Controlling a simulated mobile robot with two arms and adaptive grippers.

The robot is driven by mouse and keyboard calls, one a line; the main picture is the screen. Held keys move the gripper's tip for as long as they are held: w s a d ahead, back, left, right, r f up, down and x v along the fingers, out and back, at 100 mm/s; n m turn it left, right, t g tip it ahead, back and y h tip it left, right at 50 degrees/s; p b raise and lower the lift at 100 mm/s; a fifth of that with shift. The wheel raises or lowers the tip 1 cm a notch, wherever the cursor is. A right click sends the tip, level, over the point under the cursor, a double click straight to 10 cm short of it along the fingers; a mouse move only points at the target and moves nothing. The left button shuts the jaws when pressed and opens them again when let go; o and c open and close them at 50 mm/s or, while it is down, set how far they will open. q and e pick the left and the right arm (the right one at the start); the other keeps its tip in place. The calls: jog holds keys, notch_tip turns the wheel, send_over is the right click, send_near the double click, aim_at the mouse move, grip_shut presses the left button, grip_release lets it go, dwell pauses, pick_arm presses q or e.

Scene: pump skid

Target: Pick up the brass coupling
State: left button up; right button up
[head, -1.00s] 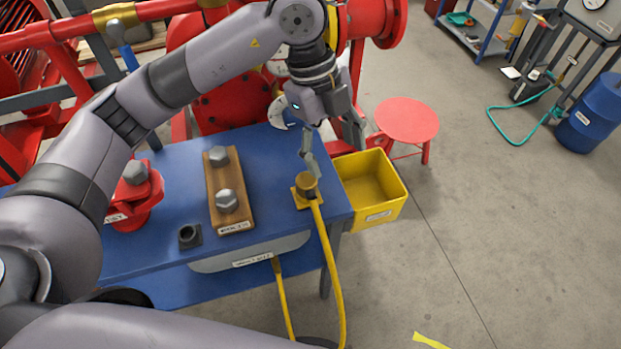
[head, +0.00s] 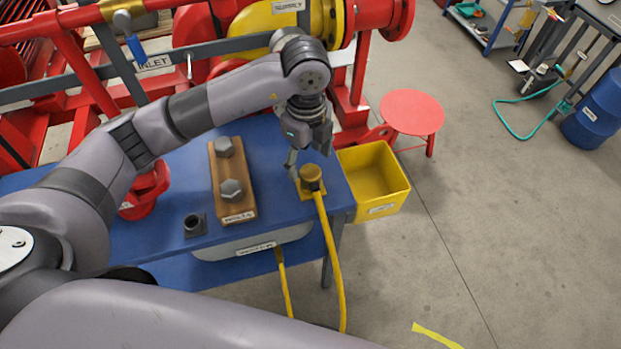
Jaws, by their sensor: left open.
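The brass coupling (head: 312,175) is a round gold-brown cap on the end of a yellow hose (head: 331,265). It stands on a small yellow base (head: 302,188) near the right edge of the blue bench (head: 275,215). My left gripper (head: 308,160) is open and points down just behind and above the coupling. One finger shows to the left of the coupling, the other behind it to the right. I cannot tell whether either finger touches it. My right gripper is out of view.
A wooden board with two grey bolts (head: 231,190) and a dark socket block (head: 194,225) lie left of the coupling. A red part (head: 147,190) is farther left.

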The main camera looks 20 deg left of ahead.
aim_at(309, 171)
pick_arm(q)
jog(key=f+p, duration=0.1)
jog(key=f, duration=0.3)
jog(key=shift+d+f+p, duration=0.1)
jog(key=shift+d+p, duration=0.1)
jog(key=shift+p, duration=0.15)
jog(key=shift+f, duration=0.55)
jog(key=shift+c, duration=0.5)
jog(key=c, duration=1.3)
